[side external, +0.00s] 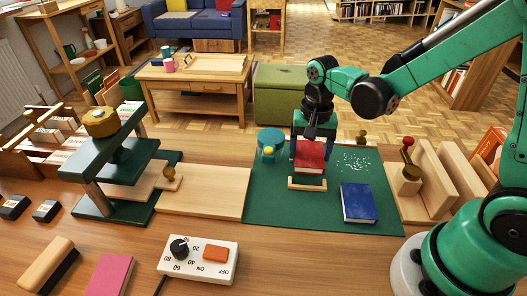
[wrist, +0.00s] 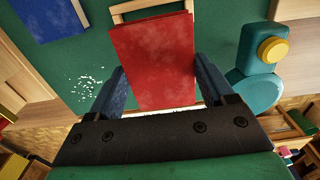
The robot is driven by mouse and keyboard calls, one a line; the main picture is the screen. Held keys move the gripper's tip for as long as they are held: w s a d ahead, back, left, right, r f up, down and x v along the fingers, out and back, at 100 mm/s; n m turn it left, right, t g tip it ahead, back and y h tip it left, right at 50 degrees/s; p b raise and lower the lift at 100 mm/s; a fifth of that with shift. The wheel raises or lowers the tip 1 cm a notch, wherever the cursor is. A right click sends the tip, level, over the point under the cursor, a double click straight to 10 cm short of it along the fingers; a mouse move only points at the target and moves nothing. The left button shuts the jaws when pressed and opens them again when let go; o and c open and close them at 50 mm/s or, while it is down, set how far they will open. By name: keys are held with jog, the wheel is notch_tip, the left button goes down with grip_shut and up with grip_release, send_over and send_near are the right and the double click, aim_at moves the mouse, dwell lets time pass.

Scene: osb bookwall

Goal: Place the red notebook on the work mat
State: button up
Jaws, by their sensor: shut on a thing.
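The red notebook (side external: 310,156) is in my gripper (side external: 311,146) over the green work mat (side external: 275,205). In the wrist view the red notebook (wrist: 153,60) sits between the two fingers of my gripper (wrist: 158,85), which are shut on it. A pale wooden frame or stand (side external: 307,184) shows just below the notebook, and part of it shows past the notebook's far end in the wrist view (wrist: 150,8). I cannot tell whether the notebook touches it. The mat also shows in the wrist view (wrist: 210,35).
A blue notebook (side external: 358,203) lies on the mat's right part. A teal round container (side external: 271,141) with a yellow knob stands at the back left, near my gripper. White bits (side external: 355,160) lie at the back right. The mat's front left is clear. A green press (side external: 110,165) stands left.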

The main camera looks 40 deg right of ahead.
aim_at(310, 154)
jog(key=shift+f, duration=1.7)
jog(key=shift+f, duration=0.1)
jog(key=o, duration=1.2)
notch_tip(310, 154, up, 12)
jog(key=shift+s+r, duration=0.1)
jog(key=shift+s+a+r+n+t, duration=0.15)
jog(key=shift+s+a+n+t, duration=0.15)
jog(key=shift+s+n+t, duration=0.75)
jog(key=shift+s+a+r+n+t, duration=0.3)
jog(key=shift+n+t, duration=1.05)
jog(key=shift+n, duration=0.6)
jog(key=shift+s+a+r+n+t, duration=0.1)
jog(key=shift+s+a+n+t, duration=0.15)
jog(key=shift+s+n+t, duration=0.8)
